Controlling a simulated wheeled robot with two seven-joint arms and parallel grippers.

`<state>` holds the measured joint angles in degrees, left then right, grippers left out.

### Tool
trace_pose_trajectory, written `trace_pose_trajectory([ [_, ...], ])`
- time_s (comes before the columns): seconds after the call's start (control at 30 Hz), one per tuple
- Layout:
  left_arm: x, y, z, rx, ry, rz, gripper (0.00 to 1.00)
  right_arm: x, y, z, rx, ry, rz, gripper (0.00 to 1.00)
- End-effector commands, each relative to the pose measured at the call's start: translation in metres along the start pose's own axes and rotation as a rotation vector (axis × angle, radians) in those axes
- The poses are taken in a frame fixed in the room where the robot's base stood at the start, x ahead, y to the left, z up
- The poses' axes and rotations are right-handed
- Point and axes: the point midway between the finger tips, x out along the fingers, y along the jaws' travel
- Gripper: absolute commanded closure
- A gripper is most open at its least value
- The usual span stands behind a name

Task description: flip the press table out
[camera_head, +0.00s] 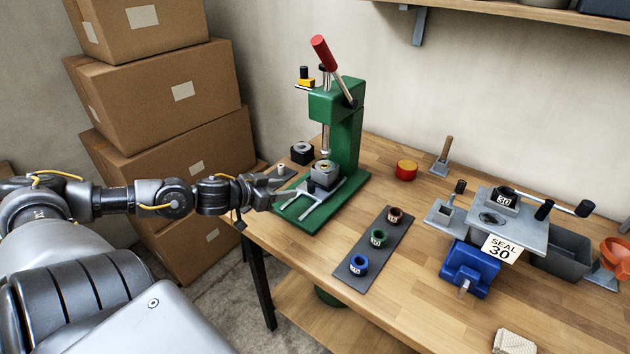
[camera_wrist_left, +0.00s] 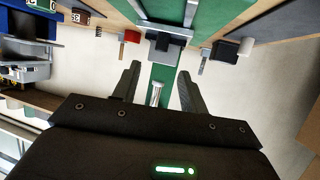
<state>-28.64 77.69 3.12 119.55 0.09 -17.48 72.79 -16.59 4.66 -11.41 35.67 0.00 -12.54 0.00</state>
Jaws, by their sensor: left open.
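The green press (camera_head: 345,125) stands at the back left of the wooden bench, with a red-gripped lever (camera_head: 323,53) on top. Its press table, a grey block (camera_head: 324,175), sits under the ram above a forked metal piece (camera_head: 311,192) on the green base. My left gripper (camera_head: 284,190) is at the left side of the base, pointing at the block, with its fingers apart. In the left wrist view, the open fingers (camera_wrist_left: 158,90) stand on either side of a bright metal peg (camera_wrist_left: 157,92); I cannot tell whether they touch it. My right gripper is out of view.
A dark block (camera_head: 301,152) stands left of the press. A dark strip (camera_head: 372,252) with several coloured rings, a red tin (camera_head: 406,170) and a sealing fixture (camera_head: 508,222) marked SEAL 30 are to the right. Cardboard boxes (camera_head: 165,95) are stacked behind my left arm.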

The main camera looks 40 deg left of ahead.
Motion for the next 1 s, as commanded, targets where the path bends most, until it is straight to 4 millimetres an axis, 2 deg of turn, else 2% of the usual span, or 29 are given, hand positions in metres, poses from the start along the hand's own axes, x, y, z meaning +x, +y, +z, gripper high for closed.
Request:
trace_pose_trajectory([
  [0.17, -0.003, -0.004, 0.002, -0.004, 0.003, -0.010, 0.57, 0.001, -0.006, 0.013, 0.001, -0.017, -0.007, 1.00],
  [0.37, 0.007, -0.006, 0.004, -0.005, 0.004, -0.014, 0.57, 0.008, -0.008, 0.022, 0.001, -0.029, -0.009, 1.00],
  [0.57, 0.024, -0.004, 0.002, -0.002, 0.005, -0.009, 0.57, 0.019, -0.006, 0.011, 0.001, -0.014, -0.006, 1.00],
  [0.67, 0.033, -0.005, 0.001, -0.006, 0.006, -0.012, 0.57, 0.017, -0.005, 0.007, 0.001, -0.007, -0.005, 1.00],
  [1.0, 0.074, -0.004, 0.000, -0.006, 0.003, -0.008, 0.57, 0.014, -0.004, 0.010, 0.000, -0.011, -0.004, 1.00],
])
